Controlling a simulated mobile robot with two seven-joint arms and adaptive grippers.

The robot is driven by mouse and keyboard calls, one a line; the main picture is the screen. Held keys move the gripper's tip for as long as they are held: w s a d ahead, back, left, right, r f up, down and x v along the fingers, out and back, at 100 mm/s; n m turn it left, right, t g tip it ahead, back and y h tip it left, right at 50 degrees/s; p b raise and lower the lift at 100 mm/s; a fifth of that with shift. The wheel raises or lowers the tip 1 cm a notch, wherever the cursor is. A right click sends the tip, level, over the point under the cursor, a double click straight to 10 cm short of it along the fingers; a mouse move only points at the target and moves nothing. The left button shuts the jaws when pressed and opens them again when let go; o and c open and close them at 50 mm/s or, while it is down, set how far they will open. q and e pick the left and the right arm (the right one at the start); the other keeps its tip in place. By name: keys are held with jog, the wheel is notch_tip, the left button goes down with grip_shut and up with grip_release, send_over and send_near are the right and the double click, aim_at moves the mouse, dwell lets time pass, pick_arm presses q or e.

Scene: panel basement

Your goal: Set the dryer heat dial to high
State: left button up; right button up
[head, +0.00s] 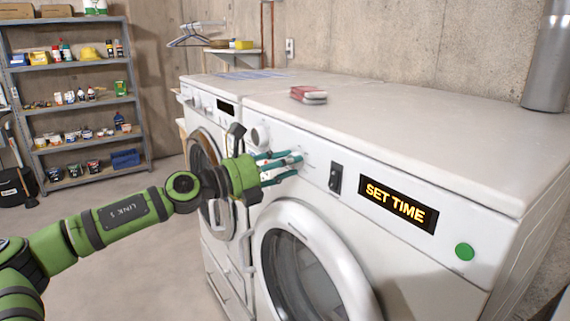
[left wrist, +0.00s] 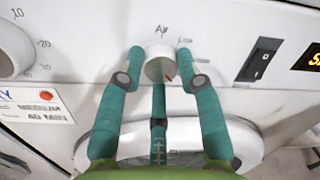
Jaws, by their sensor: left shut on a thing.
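The dryer (head: 440,170) is the nearer white machine, with a round glass door. Its small white heat dial (left wrist: 158,62) sits between the fingers of my left gripper (left wrist: 160,75) in the left wrist view. A red mark on the dial's face points to the lower right. Lettering that looks like "Air" stands above the dial, and a blurry label is at its upper right. Other labels are hidden or unreadable. In the head view my left gripper (head: 284,164) is shut at the dial, which it mostly covers. My right gripper is out of view.
A larger numbered knob (left wrist: 14,50) is left of the dial. A black rocker switch (head: 335,178), a "SET TIME" display (head: 398,204) and a green button (head: 464,252) are to the right. A red-and-white item (head: 308,95) lies on top. Shelves (head: 75,100) stand far left.

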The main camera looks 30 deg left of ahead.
pick_arm(q)
jog(key=shift+r, duration=0.15)
jog(key=o, duration=1.1)
jog(key=shift+o, duration=0.2)
